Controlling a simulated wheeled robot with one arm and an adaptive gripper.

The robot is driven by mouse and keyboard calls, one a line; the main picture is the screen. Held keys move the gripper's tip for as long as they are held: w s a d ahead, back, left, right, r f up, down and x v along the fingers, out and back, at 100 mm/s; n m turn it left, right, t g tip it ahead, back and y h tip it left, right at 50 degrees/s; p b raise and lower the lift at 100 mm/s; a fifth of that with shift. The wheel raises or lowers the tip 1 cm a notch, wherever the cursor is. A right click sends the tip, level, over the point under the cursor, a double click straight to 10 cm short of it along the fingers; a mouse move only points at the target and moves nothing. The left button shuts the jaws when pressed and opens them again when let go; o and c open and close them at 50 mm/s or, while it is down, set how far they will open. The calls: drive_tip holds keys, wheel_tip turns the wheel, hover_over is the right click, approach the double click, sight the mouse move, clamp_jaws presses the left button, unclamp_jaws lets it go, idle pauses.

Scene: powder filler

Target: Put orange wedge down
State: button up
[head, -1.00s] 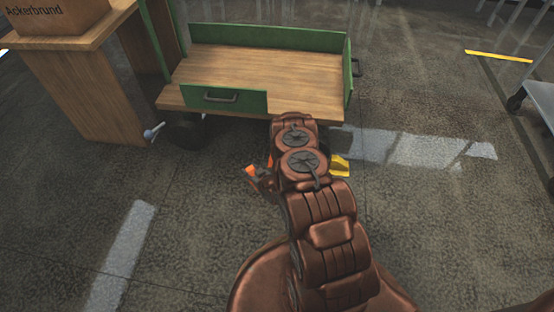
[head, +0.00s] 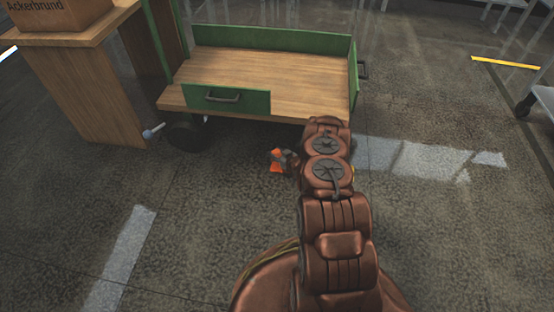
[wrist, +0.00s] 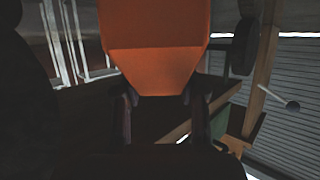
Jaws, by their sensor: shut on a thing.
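The orange wedge (head: 277,161) is held by my gripper (head: 287,158), left of my arm and in front of the green-sided cart. In the wrist view the orange wedge (wrist: 155,45) fills the top middle, its narrow end between the two dark fingers of my gripper (wrist: 160,108). My gripper is shut on it. Part of the gripper is hidden behind my arm in the head view. The wedge appears to be held above the floor, but the height is hard to judge.
The cart (head: 228,101) with a bare wooden bed stands just ahead. A wooden table (head: 90,90) with a cardboard box (head: 60,14) is at left. A small yellow thing beside my arm is almost hidden. Open floor (head: 210,220) lies at left front.

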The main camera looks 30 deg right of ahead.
drive_tip(key=shift+w+d+f+b, duration=0.1)
drive_tip(key=shift+d+f+b, duration=0.2)
drive_tip(key=shift+d, duration=0.05)
wheel_tip(320, 180, down, 3)
drive_tip(key=shift+a+f+b, duration=0.1)
drive_tip(key=shift+b, duration=0.75)
drive_tip(key=o, duration=1.2)
